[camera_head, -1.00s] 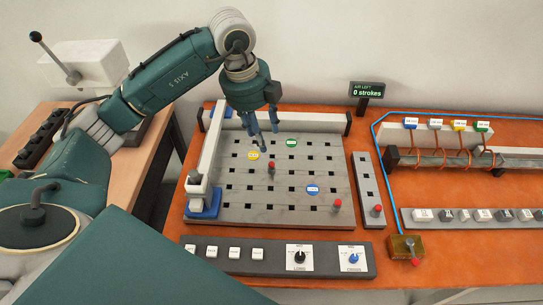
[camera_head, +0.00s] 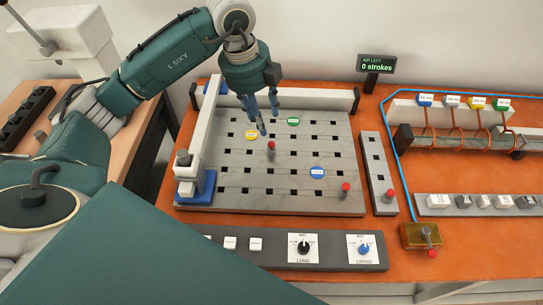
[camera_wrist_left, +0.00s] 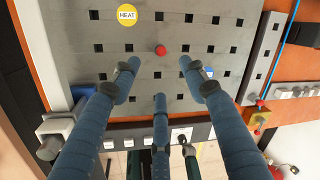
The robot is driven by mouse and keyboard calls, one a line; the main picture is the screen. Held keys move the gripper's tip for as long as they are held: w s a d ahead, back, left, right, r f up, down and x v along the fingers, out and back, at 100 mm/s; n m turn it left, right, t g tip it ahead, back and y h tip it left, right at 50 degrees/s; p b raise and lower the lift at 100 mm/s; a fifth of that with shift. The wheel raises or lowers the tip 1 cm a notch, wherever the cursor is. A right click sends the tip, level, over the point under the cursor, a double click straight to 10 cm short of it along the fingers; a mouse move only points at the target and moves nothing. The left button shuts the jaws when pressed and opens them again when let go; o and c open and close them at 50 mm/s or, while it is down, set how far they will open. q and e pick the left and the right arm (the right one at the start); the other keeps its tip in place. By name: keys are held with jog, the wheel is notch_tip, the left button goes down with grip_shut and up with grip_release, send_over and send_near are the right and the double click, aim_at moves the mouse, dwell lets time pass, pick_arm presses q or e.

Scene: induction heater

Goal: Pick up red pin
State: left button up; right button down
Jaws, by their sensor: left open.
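A red-topped pin (camera_head: 271,148) stands upright in the middle of the grey perforated board (camera_head: 240,187). My left gripper (camera_head: 261,112) hangs over the board, just behind and above this pin, with its fingers spread and nothing between them. In the left wrist view the red pin top (camera_wrist_left: 160,50) lies beyond the spread fingertips (camera_wrist_left: 155,85), apart from them. A second red pin (camera_head: 345,190) stands at the board's lower right. A third red pin (camera_head: 390,195) stands on the narrow strip beside the board. My right gripper is not seen.
A white rail (camera_head: 190,150) with blue feet borders the board's left side. Yellow, green and blue discs (camera_head: 317,172) lie on the board. A knob panel (camera_head: 270,251) is in front. A brass box (camera_head: 420,237) and a blue hose (camera_head: 393,150) are to the right.

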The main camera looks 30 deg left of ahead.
aim_at(269, 144)
pick_arm(q)
jog(key=f, duration=0.5)
jog(key=w+f, duration=0.1)
jog(key=f, duration=0.2)
jog(key=shift+d+f+b, duration=0.1)
jog(key=shift+d+b, duration=0.2)
jog(key=shift+d+f+p, duration=0.1)
jog(key=shift+f+p, duration=0.2)
jog(key=shift+f, duration=0.05)
jog(key=f, duration=0.1)
jog(key=w+f+p, duration=0.1)
jog(key=f, duration=0.1)
jog(key=shift+d+f, duration=0.2)
jog(key=shift+f, duration=0.45)
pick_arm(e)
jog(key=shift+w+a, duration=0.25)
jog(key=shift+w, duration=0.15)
pick_arm(q)
jog(key=shift+c, duration=0.5)
grip_shut()
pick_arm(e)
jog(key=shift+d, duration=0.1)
